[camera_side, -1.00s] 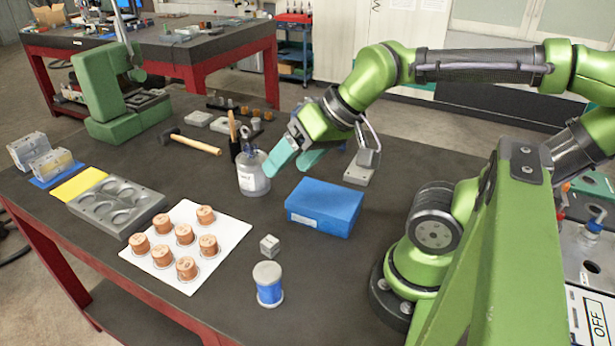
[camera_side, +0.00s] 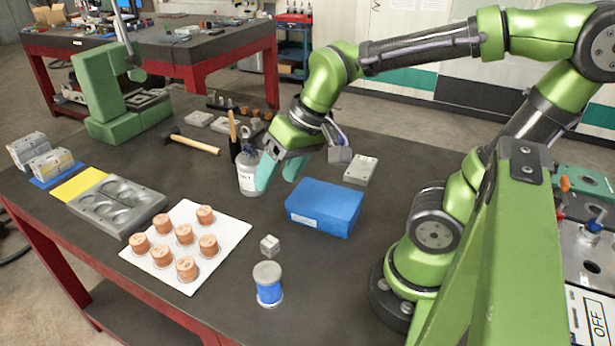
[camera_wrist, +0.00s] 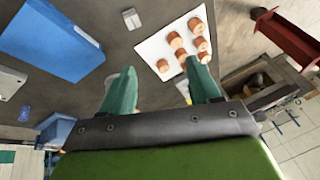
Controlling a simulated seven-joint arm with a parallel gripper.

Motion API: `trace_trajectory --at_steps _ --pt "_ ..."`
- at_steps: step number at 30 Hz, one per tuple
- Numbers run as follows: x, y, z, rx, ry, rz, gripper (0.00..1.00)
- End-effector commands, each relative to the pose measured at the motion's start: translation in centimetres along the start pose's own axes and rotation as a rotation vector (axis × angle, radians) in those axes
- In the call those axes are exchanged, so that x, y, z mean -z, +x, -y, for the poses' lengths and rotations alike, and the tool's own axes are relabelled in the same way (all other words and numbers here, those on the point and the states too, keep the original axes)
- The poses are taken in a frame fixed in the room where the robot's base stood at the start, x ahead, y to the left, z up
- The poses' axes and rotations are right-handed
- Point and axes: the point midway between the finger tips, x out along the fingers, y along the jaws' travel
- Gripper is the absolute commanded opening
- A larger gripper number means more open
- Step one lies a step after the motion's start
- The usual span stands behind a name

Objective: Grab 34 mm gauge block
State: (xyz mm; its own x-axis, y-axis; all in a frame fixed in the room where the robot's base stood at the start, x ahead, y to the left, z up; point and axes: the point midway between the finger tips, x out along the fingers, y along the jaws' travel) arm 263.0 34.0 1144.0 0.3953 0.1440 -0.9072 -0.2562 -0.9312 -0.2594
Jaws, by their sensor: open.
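The gauge block (camera_side: 269,245) is a small pale metal cube with a mark on its face. In the side view it sits on the dark table between the blue box, the white sheet and the blue spool. My gripper (camera_side: 280,173) has two teal fingers pointing down, apart and empty. It is above the table, farther back than the block and slightly right of it in the side view. In the wrist view the fingers (camera_wrist: 160,85) stand apart with nothing held between them.
The blue box (camera_side: 325,208) stands right of the block, the blue spool (camera_side: 269,290) in front. The white sheet (camera_side: 237,232) carries several copper cylinders to the left. A hammer (camera_side: 195,143) lies farther back.

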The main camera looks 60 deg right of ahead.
Motion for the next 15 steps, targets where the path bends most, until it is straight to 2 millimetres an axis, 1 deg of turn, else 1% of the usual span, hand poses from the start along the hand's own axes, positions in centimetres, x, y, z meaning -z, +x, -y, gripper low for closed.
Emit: trace_trajectory --at_steps 1,3,6,9,12,15 --pt "0.5 1.2 0.0 -0.035 -0.014 0.063 0.62" --pt "1.1 2.6 -0.1 -0.081 -0.034 0.139 0.62" --pt "1.9 4.4 -0.3 -0.144 -0.060 0.233 0.62" --pt "2.5 5.7 -0.6 -0.195 -0.082 0.302 0.62" --pt "3.1 6.2 -0.8 -0.234 -0.096 0.343 0.62" --pt "3.4 6.0 -1.0 -0.252 -0.102 0.352 0.62"
